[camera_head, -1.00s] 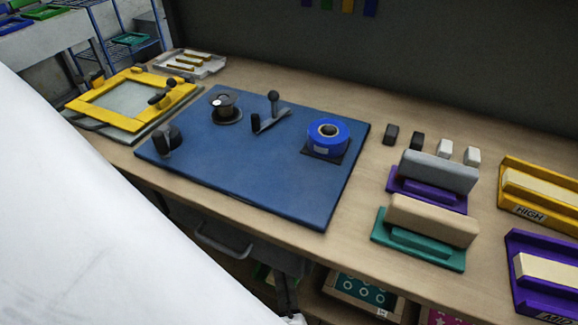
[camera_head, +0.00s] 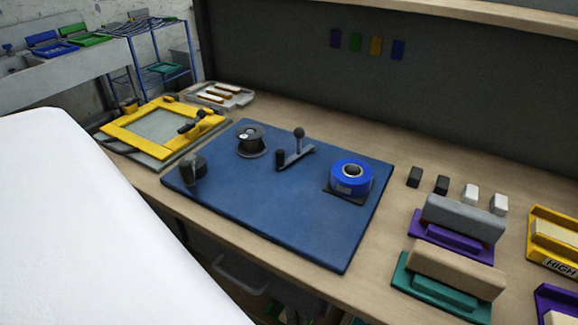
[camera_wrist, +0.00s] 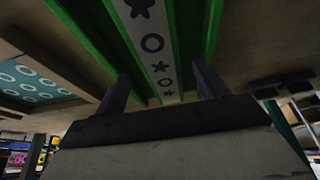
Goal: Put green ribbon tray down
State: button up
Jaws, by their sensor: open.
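A green tray (camera_wrist: 204,30) with a pale ribbon strip (camera_wrist: 152,42) printed with dark stars and rings fills the top middle of the wrist view. My gripper (camera_wrist: 162,76) is open, with its two dark fingers apart and the tray passing between and beyond their tips. Whether the fingers touch the tray cannot be told. My gripper is not visible in the head view. In the head view a green tray (camera_head: 88,39) also lies on the pale sink at the far left, with no ribbon visible on it.
The wooden bench holds a blue mat (camera_head: 270,225) with a blue tape roll (camera_head: 350,178) and a dark spool (camera_head: 251,138). A yellow frame (camera_head: 150,147) lies left of it, and squeegees on stands are at right. A blue rack (camera_head: 160,50) stands behind. A teal printed panel (camera_wrist: 35,82) shows at left.

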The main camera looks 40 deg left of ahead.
jog(key=s+d, duration=0.1)
jog(key=s, duration=0.3)
jog(key=s+d+b, duration=0.1)
jog(key=s, duration=0.3)
jog(key=s+d, duration=0.1)
jog(key=s, duration=0.3)
jog(key=shift+r, duration=0.3)
